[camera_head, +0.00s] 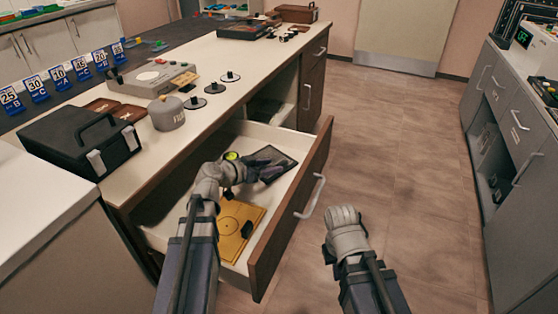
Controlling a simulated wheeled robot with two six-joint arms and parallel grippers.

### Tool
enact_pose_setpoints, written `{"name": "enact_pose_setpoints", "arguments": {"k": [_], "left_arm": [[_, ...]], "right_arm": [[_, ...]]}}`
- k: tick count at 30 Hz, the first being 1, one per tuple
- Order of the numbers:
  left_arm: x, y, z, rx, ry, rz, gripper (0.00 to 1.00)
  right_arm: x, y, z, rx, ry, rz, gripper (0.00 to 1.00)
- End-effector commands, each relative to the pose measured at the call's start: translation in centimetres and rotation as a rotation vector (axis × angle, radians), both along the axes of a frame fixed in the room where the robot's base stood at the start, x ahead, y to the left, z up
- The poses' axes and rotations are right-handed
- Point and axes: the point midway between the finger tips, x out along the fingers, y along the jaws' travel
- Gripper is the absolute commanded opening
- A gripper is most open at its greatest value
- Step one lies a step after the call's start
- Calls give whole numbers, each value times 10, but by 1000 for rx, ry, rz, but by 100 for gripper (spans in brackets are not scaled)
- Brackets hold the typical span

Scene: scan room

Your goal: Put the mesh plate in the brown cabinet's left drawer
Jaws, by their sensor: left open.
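The brown cabinet's drawer (318,160) is pulled out, with a brown front and pale inside. A dark flat plate (284,163), which looks like the mesh plate, is at the drawer's far end; I cannot tell whether it lies flat on the bottom. My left gripper (250,172) is over the drawer, open, right beside the dark plate's near left edge and partly covering it. My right gripper (345,218) is outside the drawer, over the floor to the right; its fingers are too unclear to tell open from shut.
A yellow plate (229,228) with a dark piece lies in the drawer's near part. The counter (215,68) above holds a black case (80,140), a grey round pot (166,113), several small dark discs and an instrument box (152,79). The floor (400,150) at right is clear up to a grey cabinet (510,130).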

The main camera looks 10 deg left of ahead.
Motion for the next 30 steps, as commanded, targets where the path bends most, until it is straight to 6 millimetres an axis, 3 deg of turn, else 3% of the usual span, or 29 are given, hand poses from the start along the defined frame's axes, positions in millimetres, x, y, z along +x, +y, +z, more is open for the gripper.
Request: {"name": "enact_pose_setpoints", "arguments": {"k": [6,12,30], "left_arm": [[-33,21,19,-1,-1,2,52],[-46,30,24,0,0,1,52],[-48,32,24,1,-1,0,52]], "right_arm": [[0,1,18,3,1,-1,0],[0,1,24,5,2,-1,0],[0,1,24,5,2,-1,0]]}}
